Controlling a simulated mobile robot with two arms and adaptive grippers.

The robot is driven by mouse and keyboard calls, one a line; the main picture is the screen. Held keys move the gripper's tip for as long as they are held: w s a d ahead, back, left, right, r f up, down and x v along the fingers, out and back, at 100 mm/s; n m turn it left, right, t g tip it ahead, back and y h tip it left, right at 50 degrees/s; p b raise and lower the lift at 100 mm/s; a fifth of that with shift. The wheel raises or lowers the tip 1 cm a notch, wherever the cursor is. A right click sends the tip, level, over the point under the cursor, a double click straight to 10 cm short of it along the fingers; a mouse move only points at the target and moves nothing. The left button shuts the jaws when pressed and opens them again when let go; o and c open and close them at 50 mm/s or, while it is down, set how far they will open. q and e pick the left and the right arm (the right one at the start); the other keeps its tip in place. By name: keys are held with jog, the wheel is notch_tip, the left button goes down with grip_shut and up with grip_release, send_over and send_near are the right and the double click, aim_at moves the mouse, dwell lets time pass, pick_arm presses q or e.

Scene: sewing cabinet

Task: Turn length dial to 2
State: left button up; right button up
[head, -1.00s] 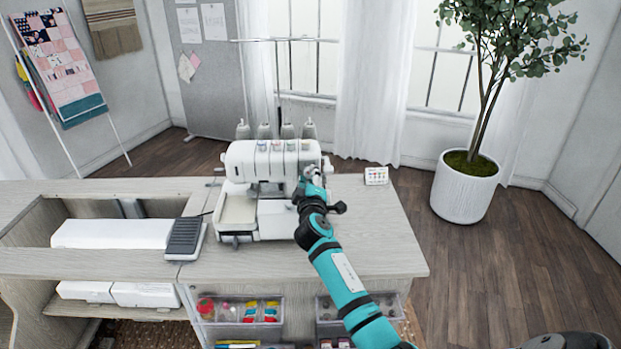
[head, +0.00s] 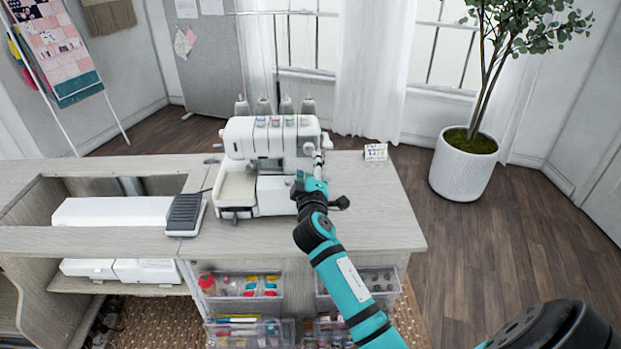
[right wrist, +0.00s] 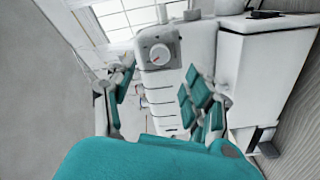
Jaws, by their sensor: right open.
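The white serger sewing machine (head: 268,136) stands on the cabinet top in the head view. My right gripper (head: 317,166) is at the machine's right side and hides part of that side. In the right wrist view a round white dial (right wrist: 160,54) with a red mark sits on a grey panel of the machine. My right gripper (right wrist: 162,95) is open, its teal-padded fingers apart on either side, with the dial ahead and above the middle of the gap. The fingers appear clear of the dial. The dial's numbers are too small to read. My left gripper is not in view.
A small card (head: 375,152) stands on the cabinet top (head: 385,215), right of the machine. A grey foot pedal (head: 185,214) lies to the left. Clear drawers (head: 243,285) with sewing supplies are below. A potted tree (head: 463,165) stands at the right.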

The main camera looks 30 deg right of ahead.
jog(key=shift+v, duration=2.4)
